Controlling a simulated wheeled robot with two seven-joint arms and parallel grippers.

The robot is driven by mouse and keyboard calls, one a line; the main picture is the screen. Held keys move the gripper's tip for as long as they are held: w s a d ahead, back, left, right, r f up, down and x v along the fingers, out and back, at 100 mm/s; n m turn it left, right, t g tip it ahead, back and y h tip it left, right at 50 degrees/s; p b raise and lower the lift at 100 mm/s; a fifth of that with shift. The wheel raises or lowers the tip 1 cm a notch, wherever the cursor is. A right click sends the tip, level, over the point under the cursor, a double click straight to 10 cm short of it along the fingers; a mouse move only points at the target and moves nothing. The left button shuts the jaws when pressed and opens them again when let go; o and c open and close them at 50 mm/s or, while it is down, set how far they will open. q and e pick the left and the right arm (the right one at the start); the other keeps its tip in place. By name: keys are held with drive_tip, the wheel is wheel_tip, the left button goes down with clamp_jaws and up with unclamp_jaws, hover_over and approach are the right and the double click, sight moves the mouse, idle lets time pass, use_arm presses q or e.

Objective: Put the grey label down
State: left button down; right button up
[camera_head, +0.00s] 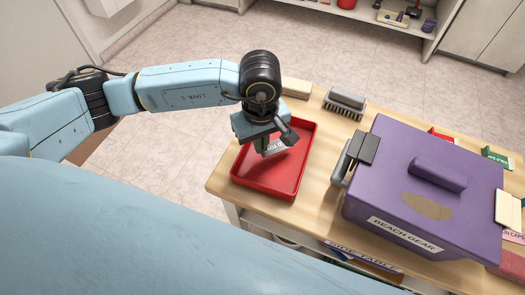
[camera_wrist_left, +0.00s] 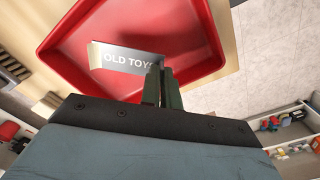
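The grey label (camera_head: 276,146) carries white lettering that reads "OLD TOYS" in the left wrist view (camera_wrist_left: 122,58). My left gripper (camera_head: 262,149) points down over the red tray (camera_head: 293,182). In the left wrist view, its two fingers (camera_wrist_left: 163,82) are close together at the label's right end and appear shut on it. The label is over the inside of the tray (camera_wrist_left: 195,15); I cannot tell whether it touches the tray floor. Part of the label is hidden behind the fingers. My right gripper is not in view.
A purple box (camera_head: 400,180) marked "BEACH GEAR" stands right of the tray on the wooden table (camera_head: 318,215). A grey brush (camera_head: 345,101) lies behind, with a pale block (camera_head: 296,88) beside it. Green and red items lie at the right. A strip of table is clear between tray and box.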

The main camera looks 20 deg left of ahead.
use_arm(q)
drive_tip(key=shift+f, duration=1.95)
drive_tip(key=shift+f+b, duration=0.1)
drive_tip(key=shift+b, duration=0.2)
drive_tip(key=c, duration=1.6)
unclamp_jaws()
drive_tip(key=shift+c, duration=0.2)
